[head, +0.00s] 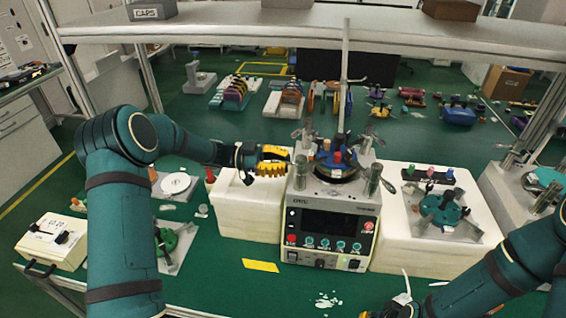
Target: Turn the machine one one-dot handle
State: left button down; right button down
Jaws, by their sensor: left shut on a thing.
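The machine (335,215), a white bench unit with a dark display and a row of knobs and buttons, stands in the middle of the green table. Metal posts and levers rise around the round plate on its top. My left gripper (286,160), with yellow finger pads, reaches in from the left to the machine's top left edge. It is shut on the handle beside the left front metal post (300,172). The fingers hide most of the handle, and I cannot make out its dot mark. My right gripper (398,304) is low at the bottom edge, partly cut off, apart from the machine.
White blocks flank the machine; the right one carries a green round fixture (443,208). A yellow label (260,266) lies on the table in front. A white switch box (52,240) is at left. A shelf (300,22) crosses above the back.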

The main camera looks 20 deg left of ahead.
pick_arm(q)
jog(key=shift+f, duration=0.15)
jog(key=c, duration=0.9)
grip_release()
jog(key=shift+a, duration=0.15)
jog(key=a, duration=0.4)
jog(key=s+a, duration=0.1)
jog(key=a, duration=0.6)
jog(key=shift+s+a, duration=0.3)
jog(key=shift+a, duration=0.05)
